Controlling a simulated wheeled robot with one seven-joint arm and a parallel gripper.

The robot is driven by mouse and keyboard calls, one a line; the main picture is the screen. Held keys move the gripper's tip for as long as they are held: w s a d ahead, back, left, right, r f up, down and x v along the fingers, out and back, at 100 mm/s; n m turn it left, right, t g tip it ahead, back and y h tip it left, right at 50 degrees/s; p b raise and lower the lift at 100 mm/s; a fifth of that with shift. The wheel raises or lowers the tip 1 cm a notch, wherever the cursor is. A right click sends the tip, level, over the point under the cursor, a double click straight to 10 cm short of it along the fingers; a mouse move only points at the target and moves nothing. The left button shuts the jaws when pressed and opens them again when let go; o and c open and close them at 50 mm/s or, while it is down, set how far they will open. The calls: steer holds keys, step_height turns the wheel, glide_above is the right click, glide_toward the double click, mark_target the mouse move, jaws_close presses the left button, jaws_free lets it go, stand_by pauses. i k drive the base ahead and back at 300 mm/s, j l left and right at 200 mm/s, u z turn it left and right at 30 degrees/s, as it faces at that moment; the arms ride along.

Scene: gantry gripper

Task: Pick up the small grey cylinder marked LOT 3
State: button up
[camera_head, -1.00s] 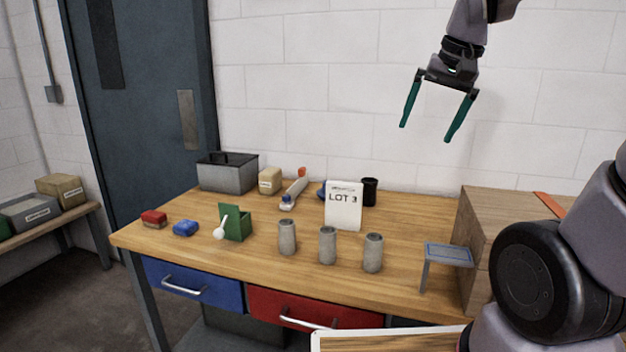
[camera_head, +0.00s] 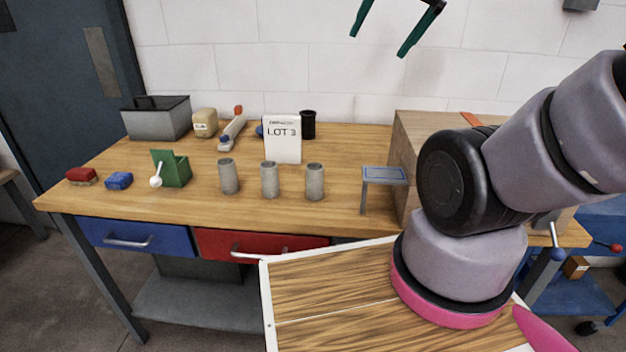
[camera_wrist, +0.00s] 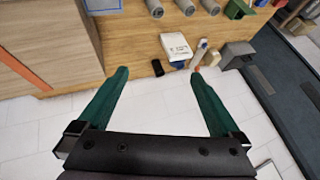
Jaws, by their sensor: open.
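Three small grey cylinders stand upright in a row on the wooden bench (camera_head: 345,205): left (camera_head: 228,177), middle (camera_head: 270,181) and right (camera_head: 315,183). A white sign reading LOT 3 (camera_head: 283,150) stands just behind the middle one. I can read no marking on the cylinders themselves. In the wrist view the cylinders show at the top edge, partly cut off, with the sign (camera_wrist: 176,46) below them. My gripper (camera_head: 378,45) is open and empty, well above the bench and right of the sign in the head view. Its green fingers also show in the wrist view (camera_wrist: 159,73).
A green box (camera_head: 176,172) with a white-ended stick stands left of the cylinders. A small grey stand (camera_head: 385,176) and a wooden box (camera_head: 420,135) are to the right. A black cup (camera_head: 308,125) and grey toolbox (camera_head: 158,122) stand behind. The bench in front of the cylinders is clear.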

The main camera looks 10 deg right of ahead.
mark_target(314, 171)
steer(key=j+z, duration=0.15)
steer(key=z, duration=0.15)
steer(key=j+z, duration=0.15)
steer(key=z, duration=0.2)
steer(key=j+z, duration=0.15)
steer(key=j, duration=0.25)
steer(key=k+j+z, duration=0.15)
steer(key=j, duration=0.25)
steer(key=k+j+z, duration=0.1)
steer(key=j, duration=0.3)
steer(key=k+j+z, duration=0.15)
steer(key=j, duration=0.2)
steer(key=k+j, duration=0.1)
steer(key=j, duration=0.3)
steer(key=k+j, duration=0.1)
steer(key=j, duration=0.3)
steer(key=k+j, duration=0.15)
steer(key=j, duration=0.25)
steer(key=k+j, duration=0.1)
steer(key=j, duration=0.3)
steer(key=z, duration=0.05)
